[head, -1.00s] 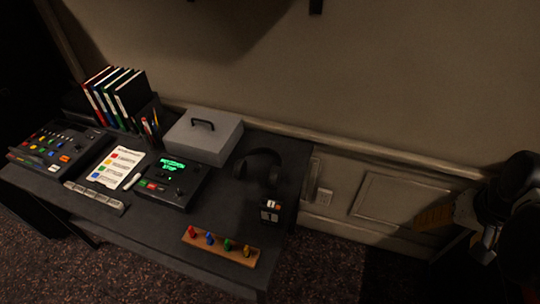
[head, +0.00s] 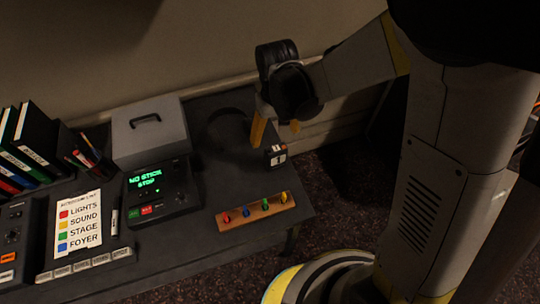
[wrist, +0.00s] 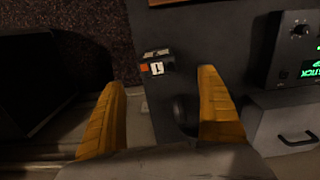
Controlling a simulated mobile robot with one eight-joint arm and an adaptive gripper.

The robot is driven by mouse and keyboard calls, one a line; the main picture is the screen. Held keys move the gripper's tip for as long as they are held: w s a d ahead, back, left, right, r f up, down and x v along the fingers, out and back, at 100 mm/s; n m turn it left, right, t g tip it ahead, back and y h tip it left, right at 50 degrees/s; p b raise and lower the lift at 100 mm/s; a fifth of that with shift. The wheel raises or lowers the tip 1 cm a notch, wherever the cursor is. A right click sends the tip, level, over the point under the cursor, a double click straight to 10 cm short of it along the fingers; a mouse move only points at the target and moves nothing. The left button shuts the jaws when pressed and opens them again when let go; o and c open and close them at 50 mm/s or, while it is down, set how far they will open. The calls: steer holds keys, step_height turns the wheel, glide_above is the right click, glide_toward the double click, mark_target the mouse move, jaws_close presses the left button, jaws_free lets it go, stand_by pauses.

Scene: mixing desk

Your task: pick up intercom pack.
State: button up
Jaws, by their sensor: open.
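The intercom pack (head: 275,155) is a small black box with a white label, standing near the right edge of the dark desk. It also shows in the wrist view (wrist: 156,64), with white and orange patches on it, just beyond the gap between my fingers. My gripper (head: 277,129) is open and empty, with yellow-orange fingers. In the head view it hangs just behind and above the pack. In the wrist view the fingers (wrist: 162,82) spread wide, apart from the pack.
Dark headphones (head: 226,117) lie left of my gripper. A wooden strip with coloured pegs (head: 256,211) lies in front of the pack. A grey box with a handle (head: 150,132) and a console with a green display (head: 160,192) stand left. The desk's right edge is close to the pack.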

mark_target(276, 148)
steer(key=f+b, duration=0.1)
steer(key=f, duration=0.1)
steer(key=f+b, duration=0.1)
steer(key=f, duration=0.2)
steer(key=f+b, duration=0.1)
steer(key=f, duration=0.1)
steer(key=shift+s+d+f, duration=0.1)
steer(key=shift+d+f, duration=0.05)
steer(key=shift+d, duration=0.1)
steer(key=shift+c, duration=0.2)
steer(key=c, duration=1.4)
steer(key=shift+c, duration=0.2)
